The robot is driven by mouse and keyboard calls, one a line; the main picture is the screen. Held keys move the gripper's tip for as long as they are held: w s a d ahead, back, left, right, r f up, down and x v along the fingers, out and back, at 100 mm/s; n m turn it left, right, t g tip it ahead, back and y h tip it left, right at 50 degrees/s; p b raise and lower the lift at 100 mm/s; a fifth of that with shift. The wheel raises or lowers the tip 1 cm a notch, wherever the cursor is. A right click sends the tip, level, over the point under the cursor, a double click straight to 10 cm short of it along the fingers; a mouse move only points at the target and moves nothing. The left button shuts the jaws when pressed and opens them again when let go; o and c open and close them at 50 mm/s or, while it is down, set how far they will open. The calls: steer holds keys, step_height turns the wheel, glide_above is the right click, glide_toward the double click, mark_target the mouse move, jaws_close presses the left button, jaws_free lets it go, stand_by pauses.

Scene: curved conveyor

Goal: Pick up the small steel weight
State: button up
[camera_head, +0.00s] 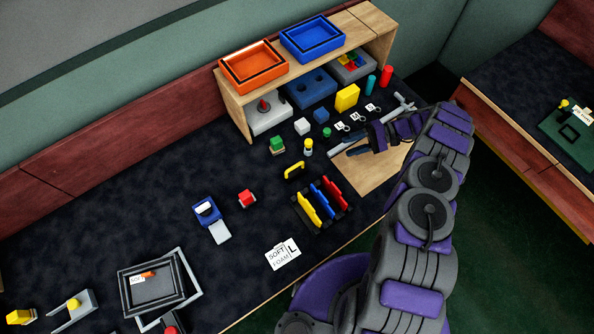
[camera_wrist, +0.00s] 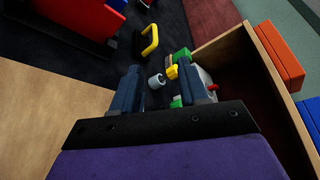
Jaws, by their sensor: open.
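A small grey cylinder, which looks like the steel weight (camera_wrist: 155,82), shows between my fingers in the wrist view, beyond the fingertips. A yellow piece (camera_wrist: 172,72) is right beside it; I cannot tell if they are joined. In the head view, a small yellow and grey item (camera_head: 308,147) stands on the dark table at the matching place. My gripper (camera_head: 345,148) is to its right, over the light wooden board, apart from it. In the wrist view my gripper (camera_wrist: 158,74) is open, with nothing held between the dark blue fingers.
A wooden shelf (camera_head: 235,105) with orange and blue trays stands behind. A rack (camera_head: 321,205) of coloured plates is in front.

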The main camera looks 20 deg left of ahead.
steer(key=f, duration=0.2)
steer(key=shift+s+d+f, duration=0.1)
steer(key=shift+s+f, duration=0.2)
glide_toward(298, 166)
steer(key=x, duration=0.2)
steer(key=f+b+x, duration=0.1)
steer(key=x, duration=0.1)
steer(key=shift+s+a+f, duration=0.15)
steer(key=shift+a, duration=0.55)
steer(key=shift+s+a+f+b, duration=0.1)
steer(key=shift+s+a+b, duration=0.25)
steer(key=shift+s+a, duration=0.75)
steer(key=shift+a+f, duration=0.1)
steer(key=shift+a, duration=0.8)
steer(key=shift+c, duration=1.2)
steer(key=shift+d, duration=0.4)
jaws_close()
